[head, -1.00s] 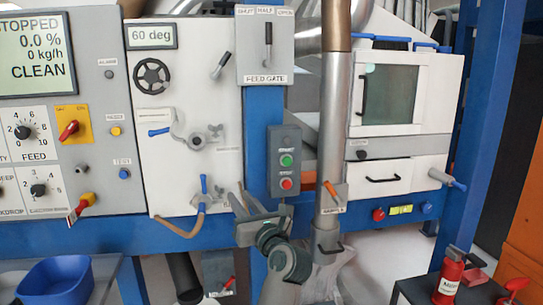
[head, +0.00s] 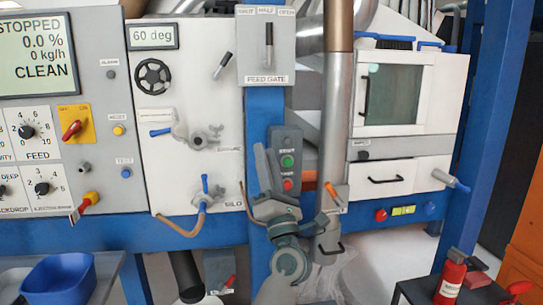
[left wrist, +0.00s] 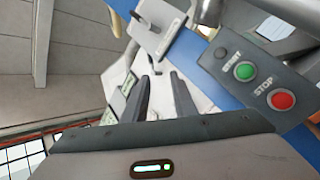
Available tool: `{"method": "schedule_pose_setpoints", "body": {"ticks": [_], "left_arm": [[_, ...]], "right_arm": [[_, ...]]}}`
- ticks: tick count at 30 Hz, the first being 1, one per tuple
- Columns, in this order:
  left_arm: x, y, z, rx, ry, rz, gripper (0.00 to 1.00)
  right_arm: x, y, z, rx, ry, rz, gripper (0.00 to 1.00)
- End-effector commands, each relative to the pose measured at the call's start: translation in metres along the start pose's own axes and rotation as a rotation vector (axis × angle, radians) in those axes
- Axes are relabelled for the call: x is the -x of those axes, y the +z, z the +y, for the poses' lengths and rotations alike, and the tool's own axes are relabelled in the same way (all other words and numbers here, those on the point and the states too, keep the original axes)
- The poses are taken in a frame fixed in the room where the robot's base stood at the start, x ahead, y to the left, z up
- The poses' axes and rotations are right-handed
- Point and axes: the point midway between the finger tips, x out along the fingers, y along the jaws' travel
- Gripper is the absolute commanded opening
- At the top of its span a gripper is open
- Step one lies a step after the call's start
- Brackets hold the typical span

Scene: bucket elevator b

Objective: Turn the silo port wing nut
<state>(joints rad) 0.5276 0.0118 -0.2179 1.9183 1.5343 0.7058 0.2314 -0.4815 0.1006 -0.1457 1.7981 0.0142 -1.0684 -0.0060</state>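A small grey wing-shaped nut (head: 216,130) shows on the white panel in the head view, at the upper right of a grey round port fitting (head: 198,139) with a blue-handled lever. A SILO label (head: 235,209) sits lower on the same panel, beside a blue-handled hose fitting (head: 203,196). I cannot tell for sure which port the label names. My left gripper (head: 267,150) is right of and below the nut, apart from it, in front of the blue post. Its two fingers stand apart and empty in the left wrist view (left wrist: 160,80). My right gripper is not in view.
The START/STOP box (head: 286,150) is right behind my left gripper. The feed gate plate (head: 266,48) is above it. A steel pipe (head: 337,120) stands to the right. A blue bin (head: 58,281) is lower left.

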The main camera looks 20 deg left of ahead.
Motion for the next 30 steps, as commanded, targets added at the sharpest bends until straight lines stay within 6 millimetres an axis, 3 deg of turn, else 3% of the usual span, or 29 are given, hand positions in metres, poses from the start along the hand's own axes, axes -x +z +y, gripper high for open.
{"method": "schedule_pose_setpoints", "body": {"ticks": [6, 20, 26, 30], "left_arm": [[0.001, 0.011, 0.003, -0.050, 0.011, -0.045, 0.25], [0.001, 0.015, 0.005, -0.063, 0.019, -0.062, 0.29], [0.004, 0.040, 0.014, -0.144, 0.064, -0.164, 0.29], [0.014, 0.074, 0.018, -0.269, 0.105, -0.305, 0.29]], "right_arm": [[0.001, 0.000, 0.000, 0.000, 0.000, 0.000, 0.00], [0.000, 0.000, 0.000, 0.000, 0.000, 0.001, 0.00], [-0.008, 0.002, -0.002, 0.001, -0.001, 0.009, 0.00], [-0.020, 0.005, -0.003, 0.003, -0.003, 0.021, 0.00]]}}
